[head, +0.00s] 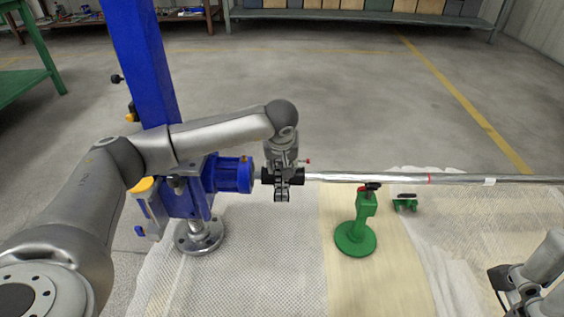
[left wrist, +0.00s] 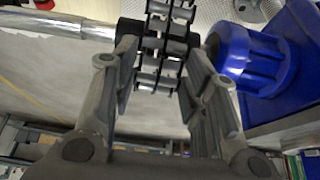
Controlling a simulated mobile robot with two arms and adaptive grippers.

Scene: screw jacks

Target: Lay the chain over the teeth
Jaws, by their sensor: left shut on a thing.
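The dark roller chain (head: 282,191) hangs from my left gripper (head: 281,176) at the joint between the blue drive unit and the long shaft. In the left wrist view the chain (left wrist: 165,45) lies between the two fingers of the left gripper (left wrist: 162,62), which is shut on it. Black coupling hubs (head: 297,176) show on both sides of the chain. The teeth are hidden behind the chain and gripper, so I cannot tell whether the chain sits on them. Part of my right gripper (head: 510,283) shows at the lower right edge; its fingers are unclear.
The blue drive unit (head: 233,174) is left of the joint, on a blue post (head: 146,65). The silver shaft (head: 400,178) runs right, above a green screw jack (head: 357,222). A smaller green bracket (head: 405,203) stands nearby. The floor behind the shaft is clear.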

